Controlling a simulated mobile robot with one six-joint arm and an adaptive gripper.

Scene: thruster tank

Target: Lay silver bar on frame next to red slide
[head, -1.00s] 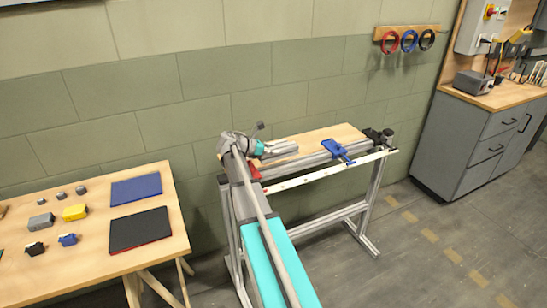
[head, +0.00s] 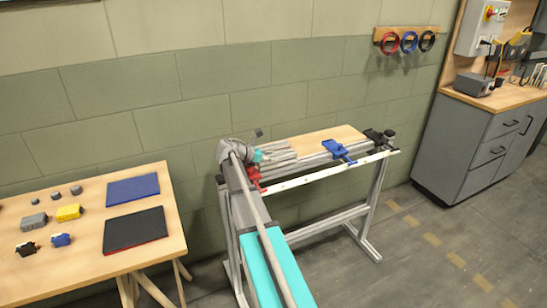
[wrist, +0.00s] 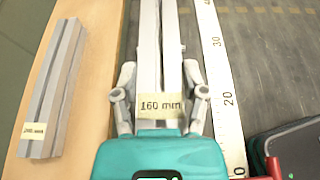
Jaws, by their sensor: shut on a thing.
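My gripper (wrist: 161,102) is shut on a silver bar (wrist: 150,60) labelled "160 mm". The bar points straight away from the gripper, lengthwise along the frame. In the head view the gripper (head: 259,156) is at the frame's left end, close to the red slide (head: 253,177). A red part of the slide (wrist: 274,170) shows at the lower right of the wrist view. The held bar lies over the frame's grey rail (head: 310,162); I cannot tell whether it touches. The gripper and arm hide part of the frame's left end.
Another silver bar (wrist: 52,85) with a label lies on the wooden board (wrist: 90,90), left of the held bar. A blue slide (head: 338,150) sits further right on the frame. A white scale (wrist: 220,80) runs along the near edge. A table (head: 80,215) with small parts stands left.

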